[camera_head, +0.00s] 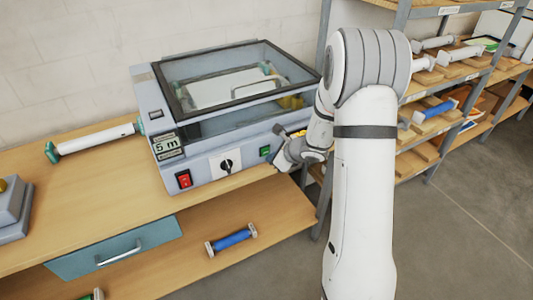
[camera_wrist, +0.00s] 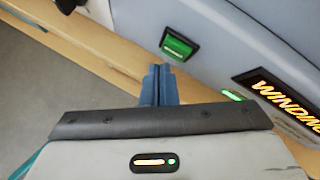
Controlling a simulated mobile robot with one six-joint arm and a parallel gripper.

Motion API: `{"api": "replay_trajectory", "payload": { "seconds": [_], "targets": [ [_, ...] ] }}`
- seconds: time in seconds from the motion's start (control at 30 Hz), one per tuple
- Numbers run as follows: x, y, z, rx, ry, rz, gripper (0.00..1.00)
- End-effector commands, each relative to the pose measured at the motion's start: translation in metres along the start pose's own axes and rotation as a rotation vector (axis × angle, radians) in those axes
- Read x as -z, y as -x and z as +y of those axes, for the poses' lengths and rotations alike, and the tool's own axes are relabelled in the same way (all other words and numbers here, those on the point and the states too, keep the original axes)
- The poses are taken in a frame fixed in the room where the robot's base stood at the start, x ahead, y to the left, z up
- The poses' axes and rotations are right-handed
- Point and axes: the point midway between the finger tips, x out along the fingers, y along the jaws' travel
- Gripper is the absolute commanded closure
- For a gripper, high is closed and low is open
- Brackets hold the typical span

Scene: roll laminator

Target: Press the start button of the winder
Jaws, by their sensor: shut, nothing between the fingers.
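The winder (camera_head: 205,120) is a grey machine with a clear lid on the wooden bench. Its front has a green button (camera_head: 265,150), a black rotary knob (camera_head: 226,164) and a red switch (camera_head: 184,180). My gripper (camera_head: 278,130) is at the right part of the front, just right of the green button, shut and empty. In the wrist view the lit green button (camera_wrist: 178,46) sits in a black frame, just above and right of my shut fingertips (camera_wrist: 159,68). I cannot tell whether they touch the panel. A lit display reading "WINDING" (camera_wrist: 288,100) is to the right, cut off by the edge.
A white roller with green ends (camera_head: 95,139) lies on the bench to the left. A blue roller (camera_head: 231,239) lies on the lower shelf. A rack (camera_head: 440,75) with rollers stands at the right. My arm hides part of the machine's right side.

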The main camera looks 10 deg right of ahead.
Motion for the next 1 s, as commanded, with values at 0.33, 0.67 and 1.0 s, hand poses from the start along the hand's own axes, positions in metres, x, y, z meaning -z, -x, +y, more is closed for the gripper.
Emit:
{"api": "replay_trajectory", "payload": {
  "seconds": [0.33,0.67,1.0],
  "targets": [
    [0.011,0.011,0.009,0.002,-0.001,0.000,1.00],
    [0.025,0.032,0.024,0.001,0.000,-0.001,1.00],
    [0.025,0.035,0.025,0.000,0.000,0.000,1.00]
  ]
}}
